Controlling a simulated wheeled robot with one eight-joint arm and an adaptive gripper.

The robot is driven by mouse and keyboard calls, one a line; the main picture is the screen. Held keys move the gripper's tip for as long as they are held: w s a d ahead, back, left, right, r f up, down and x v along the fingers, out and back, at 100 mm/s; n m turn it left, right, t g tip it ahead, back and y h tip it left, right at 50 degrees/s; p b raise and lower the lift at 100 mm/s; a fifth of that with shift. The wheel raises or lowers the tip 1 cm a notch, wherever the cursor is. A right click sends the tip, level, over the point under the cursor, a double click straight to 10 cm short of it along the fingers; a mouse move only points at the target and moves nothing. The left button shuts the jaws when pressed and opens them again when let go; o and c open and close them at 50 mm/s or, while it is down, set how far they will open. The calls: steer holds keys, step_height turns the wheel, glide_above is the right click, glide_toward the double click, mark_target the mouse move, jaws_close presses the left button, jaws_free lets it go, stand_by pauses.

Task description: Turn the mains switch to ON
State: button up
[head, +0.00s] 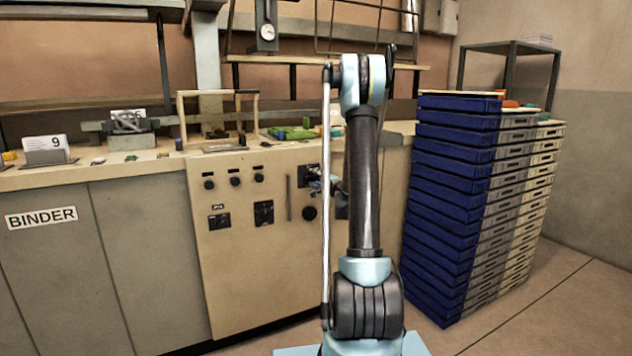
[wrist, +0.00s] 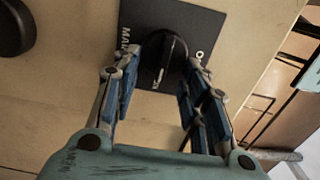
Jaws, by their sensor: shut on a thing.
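The mains switch is a black square plate (wrist: 140,18) lettered "MAIN…", with a round black knob (wrist: 165,58) that has a raised grip and a pale pointer line. The pointer runs up and slightly right in the wrist view. My gripper (wrist: 160,72) has a blue-padded finger on each side of the knob and is shut on it. A small white mark shows on the plate right of the knob; other lettering below it is partly hidden. In the head view my gripper (head: 318,184) is at the right part of the beige panel, largely covering the plate (head: 305,174).
The beige panel (head: 225,270) also has small knobs (head: 235,181), another switch plate (head: 264,213) and a round black knob (head: 309,213) under my gripper. Stacked blue and grey crates (head: 455,200) stand right of my arm. Tools and cards lie on the bench top (head: 90,170).

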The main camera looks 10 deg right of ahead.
steer(key=shift+d, duration=0.1)
steer(key=o, duration=1)
steer(key=shift+w+f, duration=0.1)
steer(key=shift+f, duration=0.05)
steer(key=shift+o, duration=0.2)
steer(key=v, duration=1.2)
